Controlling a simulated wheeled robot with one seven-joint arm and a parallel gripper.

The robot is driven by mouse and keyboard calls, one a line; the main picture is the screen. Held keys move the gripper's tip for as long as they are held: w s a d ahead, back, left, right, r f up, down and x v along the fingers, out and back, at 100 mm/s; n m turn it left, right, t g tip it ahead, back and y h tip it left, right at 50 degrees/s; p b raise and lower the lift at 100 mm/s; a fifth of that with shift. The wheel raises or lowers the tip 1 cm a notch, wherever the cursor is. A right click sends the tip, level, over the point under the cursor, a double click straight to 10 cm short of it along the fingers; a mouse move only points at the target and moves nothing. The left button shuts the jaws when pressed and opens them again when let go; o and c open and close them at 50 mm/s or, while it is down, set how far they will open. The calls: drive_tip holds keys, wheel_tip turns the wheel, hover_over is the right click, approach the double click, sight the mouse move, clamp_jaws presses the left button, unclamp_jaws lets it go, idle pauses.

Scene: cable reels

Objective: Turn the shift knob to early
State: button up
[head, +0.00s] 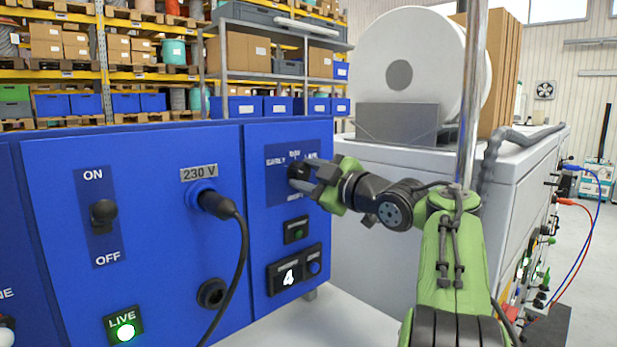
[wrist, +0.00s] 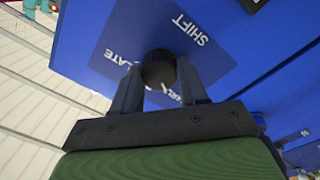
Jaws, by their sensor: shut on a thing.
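The shift knob (head: 295,171) is a dark round knob on the blue panel, partly hidden by my fingers in the head view. Labels above it read EARLY at left, DAY at top and LATE at right. My gripper (head: 306,174) reaches in from the right and is shut on the knob. In the wrist view the black knob (wrist: 158,69) sits between the two fingertips of my gripper (wrist: 159,80), with SHIFT and LATE printed beside it. I cannot tell which label the knob points to.
Below the knob are a dark green button (head: 296,231) and a display (head: 289,274) showing 4. To the left, a black cable (head: 243,255) hangs from the 230 V socket, beside an ON/OFF switch (head: 103,213) and a lit LIVE lamp (head: 125,332). A metal pole (head: 470,90) stands behind my arm.

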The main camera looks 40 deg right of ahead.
drive_tip(key=o, duration=1.1)
drive_tip(key=shift+c, duration=0.2)
drive_tip(key=shift+s, duration=0.15)
drive_tip(key=s+d+b, duration=0.1)
drive_tip(key=s+b, duration=0.1)
drive_tip(key=s, duration=1.3)
drive_tip(key=shift+s+d+f, duration=0.25)
drive_tip(key=shift+d+f, duration=0.05)
drive_tip(key=shift+d, duration=0.1)
